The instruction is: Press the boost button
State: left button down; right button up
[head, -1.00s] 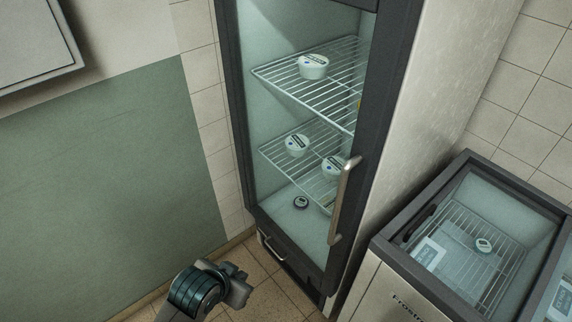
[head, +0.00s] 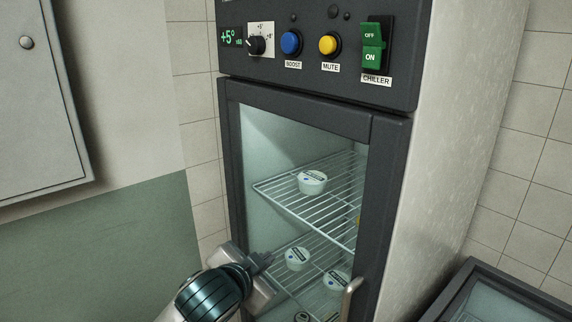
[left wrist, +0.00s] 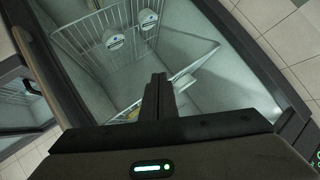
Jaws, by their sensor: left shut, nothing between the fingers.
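The boost button (head: 291,43) is a round blue button on the dark control panel at the top of the glass-door fridge, with a BOOST label under it. My left gripper (head: 264,262) is low in front of the fridge's glass door, well below the panel. Its fingers are together and empty; they also show in the left wrist view (left wrist: 159,92), pointing toward the glass. I cannot tell from these views whether they touch it. My right gripper is not in view.
Beside the blue button are a black dial (head: 257,45), a yellow MUTE button (head: 329,45) and a green CHILLER switch (head: 372,46). The door handle (head: 350,298) sticks out at the lower right. A low chest freezer (head: 497,287) stands right. A grey wall cabinet (head: 40,95) hangs left.

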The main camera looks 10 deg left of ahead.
aim_at(289, 43)
pick_arm(q)
jog(key=w+a+r+m+t, duration=0.1)
jog(key=w+r+t, duration=0.1)
jog(key=r, duration=0.8)
jog(key=w+r+m+t, duration=0.1)
jog(key=w+r+t, duration=0.15)
jog(key=r, duration=0.85)
jog(key=s+a+r+t+y, duration=0.1)
jog(key=a+r, duration=0.1)
jog(key=r, duration=0.8)
jog(key=s+a+r+t+y, duration=0.2)
jog(key=r, duration=0.9)
jog(key=shift+s+a+r+m, duration=0.15)
jog(key=shift+s+r+m, duration=0.05)
jog(key=shift+r+m, duration=0.1)
jog(key=shift+w+t, duration=0.15)
jog(key=shift+t, duration=0.1)
jog(key=w+d, duration=0.5)
jog(key=w, duration=0.1)
jog(key=shift+w+d+p, duration=0.2)
jog(key=shift+w+p, duration=0.15)
jog(key=shift+p, duration=0.1)
jog(key=shift+w+d+f, duration=0.1)
